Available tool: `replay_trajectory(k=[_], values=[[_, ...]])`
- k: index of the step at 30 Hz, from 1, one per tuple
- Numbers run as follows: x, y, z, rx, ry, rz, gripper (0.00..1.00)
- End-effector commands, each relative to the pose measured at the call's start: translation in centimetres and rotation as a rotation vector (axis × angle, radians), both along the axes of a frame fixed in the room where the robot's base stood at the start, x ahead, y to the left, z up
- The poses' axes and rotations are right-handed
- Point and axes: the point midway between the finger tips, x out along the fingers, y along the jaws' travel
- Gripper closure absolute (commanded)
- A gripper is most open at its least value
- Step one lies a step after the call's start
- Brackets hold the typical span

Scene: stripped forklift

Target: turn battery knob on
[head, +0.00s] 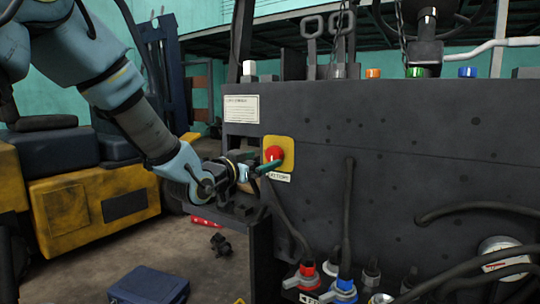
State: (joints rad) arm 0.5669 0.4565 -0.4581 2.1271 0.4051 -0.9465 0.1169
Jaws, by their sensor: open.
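The battery knob (273,153) is red and sits on a yellow square plate (287,145) on the dark grey panel (400,140) of the forklift. A small white label (279,177) is below the plate. My gripper (266,168) is open, with its fingertips at the lower left of the knob. One teal finger overlaps the knob's lower edge in the picture. I cannot tell whether it touches the knob, and the knob's lower part is partly hidden.
A dark ledge (262,255) stands below my gripper. Red (307,275) and blue (345,290) connectors with cables are at the bottom. Hoses and a gauge (500,250) are at the lower right. A blue box (148,286) lies on the floor, and a yellow machine (90,205) is at left.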

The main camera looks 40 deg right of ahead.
Motion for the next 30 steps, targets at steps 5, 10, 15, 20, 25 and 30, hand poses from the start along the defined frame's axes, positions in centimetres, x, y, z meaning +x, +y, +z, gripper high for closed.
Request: replay_trajectory(k=[5, 10, 15, 20, 25, 30], values=[[0.7, -2.8, 0.2, 0.000, 0.001, -0.001, 0.06], [1.1, -4.1, 0.0, 0.002, -0.001, 0.001, 0.06], [1.2, -4.4, -0.1, 0.002, -0.001, 0.001, 0.06], [1.2, -4.3, -0.1, 0.002, -0.001, 0.001, 0.06], [1.2, -4.3, 0.0, 0.002, -0.001, 0.001, 0.25], [1.2, -4.3, 0.0, 0.002, -0.001, 0.001, 0.44]])
